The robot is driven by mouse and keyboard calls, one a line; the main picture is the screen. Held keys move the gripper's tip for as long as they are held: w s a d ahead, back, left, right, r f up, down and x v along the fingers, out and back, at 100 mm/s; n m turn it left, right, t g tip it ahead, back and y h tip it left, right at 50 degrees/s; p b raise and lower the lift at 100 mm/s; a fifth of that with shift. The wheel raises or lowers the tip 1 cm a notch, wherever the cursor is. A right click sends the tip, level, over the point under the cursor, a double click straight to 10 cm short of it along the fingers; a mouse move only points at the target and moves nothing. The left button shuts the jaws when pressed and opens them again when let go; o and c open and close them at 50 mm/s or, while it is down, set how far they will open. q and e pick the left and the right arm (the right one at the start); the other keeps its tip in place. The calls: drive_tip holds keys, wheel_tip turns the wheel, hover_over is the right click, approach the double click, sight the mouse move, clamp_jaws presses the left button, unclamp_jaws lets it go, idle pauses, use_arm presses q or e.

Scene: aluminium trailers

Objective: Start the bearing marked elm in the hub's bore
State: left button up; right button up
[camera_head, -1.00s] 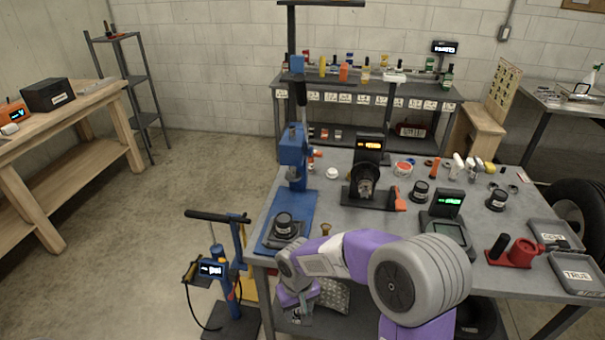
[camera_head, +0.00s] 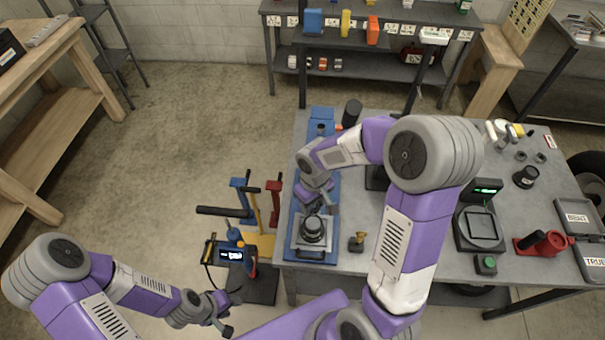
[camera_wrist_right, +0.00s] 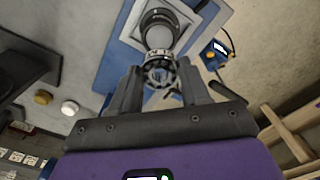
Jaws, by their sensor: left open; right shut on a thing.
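My right gripper (camera_head: 312,204) is low over the blue press base (camera_head: 331,206). In the right wrist view its fingers (camera_wrist_right: 163,85) are shut on a bearing ring (camera_wrist_right: 158,72) with marks on its face. I cannot read them as elm. The hub (camera_head: 312,229), a dark round part with a grey top, sits on a light plate on the press base. It also shows in the right wrist view (camera_wrist_right: 160,32), just beyond the bearing. I cannot tell whether they touch. My left gripper (camera_head: 225,314) is open and empty, low at the left, away from the bench.
A small brass-coloured piece (camera_head: 357,241) stands right of the press base. A black scale with a green display (camera_head: 482,226) and a red tool (camera_head: 545,243) are further right.

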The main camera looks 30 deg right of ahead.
drive_tip(key=shift+r, duration=0.1)
drive_tip(key=shift+s, duration=0.3)
drive_tip(key=shift+f+b, duration=0.25)
drive_tip(key=shift+b, duration=0.15)
drive_tip(key=b, duration=0.5)
hover_over(313, 223)
drive_tip(key=shift+f, duration=2.65)
drive_tip(key=shift+f+b, duration=1.05)
drive_tip(key=shift+f, duration=0.1)
drive_tip(key=o, duration=1.2)
